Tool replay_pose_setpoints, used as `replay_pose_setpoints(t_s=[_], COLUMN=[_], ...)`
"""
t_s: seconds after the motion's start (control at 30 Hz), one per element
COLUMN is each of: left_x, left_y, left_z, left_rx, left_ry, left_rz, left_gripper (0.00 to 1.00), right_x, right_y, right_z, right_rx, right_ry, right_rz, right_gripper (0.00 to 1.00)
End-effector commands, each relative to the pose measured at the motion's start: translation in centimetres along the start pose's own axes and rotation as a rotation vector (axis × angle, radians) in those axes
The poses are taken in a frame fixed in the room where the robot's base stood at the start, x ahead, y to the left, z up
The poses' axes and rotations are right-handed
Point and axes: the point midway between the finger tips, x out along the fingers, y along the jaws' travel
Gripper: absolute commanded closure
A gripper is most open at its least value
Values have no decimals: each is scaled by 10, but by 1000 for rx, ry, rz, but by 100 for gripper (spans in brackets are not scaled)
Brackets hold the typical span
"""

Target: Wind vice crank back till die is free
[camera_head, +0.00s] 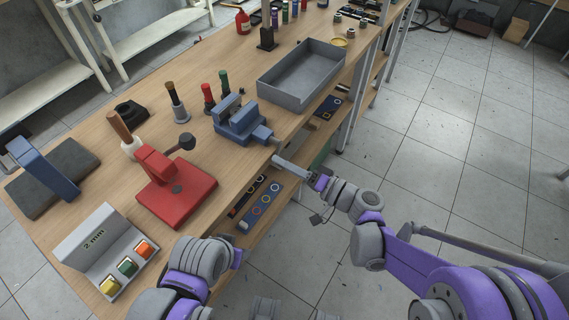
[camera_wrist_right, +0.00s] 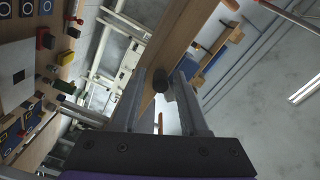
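The blue vice (camera_head: 240,122) stands near the bench's front edge in the head view, with its screw end toward my right arm. Any die between its jaws is too small to make out. My right gripper (camera_head: 277,161) is just off the bench edge, close to the vice's screw end. In the right wrist view its two fingers (camera_wrist_right: 161,92) are apart, with a dark knob (camera_wrist_right: 160,80), probably the crank's handle, showing between or just beyond the tips. I see no clear contact. My left arm shows at the bottom, but its gripper does not show.
A grey open tray (camera_head: 302,101) lies right of the vice. A red press (camera_head: 177,197) and a box with coloured buttons (camera_head: 105,253) stand left. Several coloured-handled tools (camera_head: 208,97) stand behind the vice. A shelf with dark strips (camera_head: 262,205) is below the edge.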

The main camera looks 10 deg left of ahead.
Motion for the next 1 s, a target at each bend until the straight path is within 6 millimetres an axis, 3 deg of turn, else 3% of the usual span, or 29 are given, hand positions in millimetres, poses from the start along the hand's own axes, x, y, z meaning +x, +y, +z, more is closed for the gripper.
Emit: replay_pose_setpoints(t_s=[0.37,0.47,0.8,1.0], left_x=[0,-2,-6,-7], left_y=[0,0,0,0], left_z=[0,0,-2,-2], left_rx=[0,0,0,0], left_ry=[0,1,2,3], left_rz=[0,0,0,0], left_gripper=[50,50,50,50], right_x=[-3,-15,-82,-104], right_y=[-1,-1,-1,0], right_z=[0,-1,-1,0], right_rx=[0,0,-1,0], right_ry=[0,1,3,1], right_rz=[-2,-1,1,0], right_gripper=[49,49,49,49])
